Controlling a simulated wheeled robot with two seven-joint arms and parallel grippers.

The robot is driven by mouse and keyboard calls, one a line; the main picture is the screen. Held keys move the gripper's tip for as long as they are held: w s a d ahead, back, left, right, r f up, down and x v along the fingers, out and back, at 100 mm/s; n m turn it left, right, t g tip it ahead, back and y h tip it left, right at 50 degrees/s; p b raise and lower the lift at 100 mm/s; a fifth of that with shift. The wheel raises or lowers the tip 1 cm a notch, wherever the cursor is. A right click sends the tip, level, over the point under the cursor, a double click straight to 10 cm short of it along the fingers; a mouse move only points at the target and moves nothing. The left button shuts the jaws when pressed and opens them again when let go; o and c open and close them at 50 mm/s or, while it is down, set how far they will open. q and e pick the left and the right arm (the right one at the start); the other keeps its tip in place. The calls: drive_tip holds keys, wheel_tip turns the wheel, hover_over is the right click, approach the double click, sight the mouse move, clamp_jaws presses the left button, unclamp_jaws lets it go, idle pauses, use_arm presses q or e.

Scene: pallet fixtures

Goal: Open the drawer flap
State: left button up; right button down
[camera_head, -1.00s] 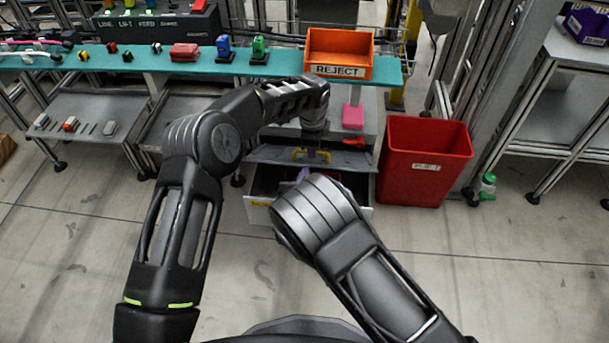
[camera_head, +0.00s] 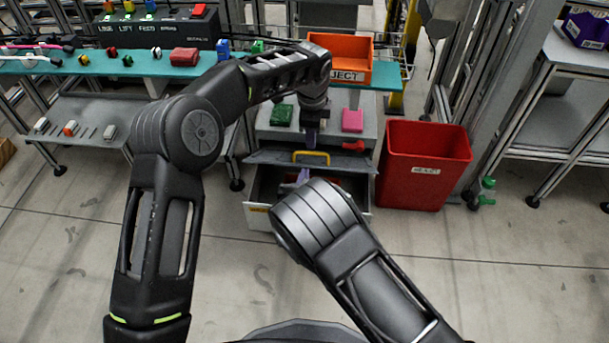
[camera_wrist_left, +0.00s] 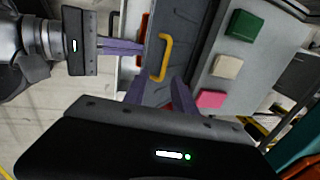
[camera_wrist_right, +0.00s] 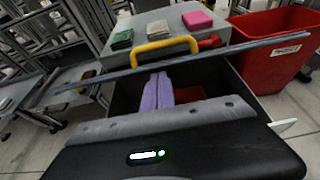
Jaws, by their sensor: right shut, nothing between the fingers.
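The flap (camera_head: 350,161) is a grey panel with a yellow handle (camera_head: 312,154). It lies over the back part of the open drawer (camera_head: 257,217); in the right wrist view, I see the flap (camera_wrist_right: 230,56) nearly edge-on. My left gripper (camera_head: 311,138) points down near the handle. In the left wrist view, its purple fingers (camera_wrist_left: 157,82) are spread and empty, and the handle (camera_wrist_left: 166,58) shows beyond them. My right gripper (camera_wrist_right: 157,80) is shut and empty, at the drawer opening by the flap's front edge. In the head view, its wrist hides most of it.
A red bin (camera_head: 425,165) stands close right of the drawer cabinet. Something red (camera_wrist_right: 188,94) lies in the drawer. An orange reject tray (camera_head: 340,58) sits on the teal shelf.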

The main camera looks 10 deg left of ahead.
use_arm(q)
drive_tip(key=shift+s+r, duration=0.15)
drive_tip(key=shift+r, duration=0.65)
